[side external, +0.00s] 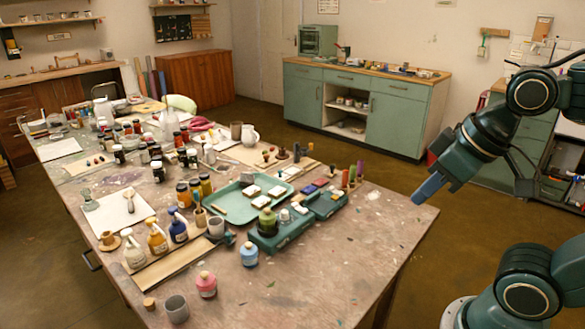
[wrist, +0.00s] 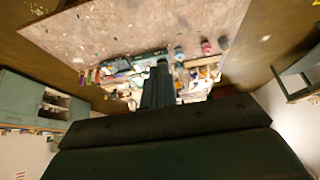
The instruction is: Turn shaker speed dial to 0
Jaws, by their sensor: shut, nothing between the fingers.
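A teal box-shaped device (side external: 280,236), which looks like the shaker, stands near the front middle of the table in the side view. A green bottle (side external: 267,222) stands on it. I cannot make out its speed dial or the dial's setting. My gripper (side external: 427,190) is shut and empty, held in the air beyond the table's right edge, well apart from the device. In the wrist view my gripper (wrist: 161,68) points toward the table and hides part of the items there.
The paint-stained table (side external: 375,235) is bare at its right end. A teal tray (side external: 226,211) with white blocks lies left of the device. A blue bottle (side external: 249,254), a pink bottle (side external: 206,285) and a grey cup (side external: 177,309) stand in front. Several jars crowd the far end.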

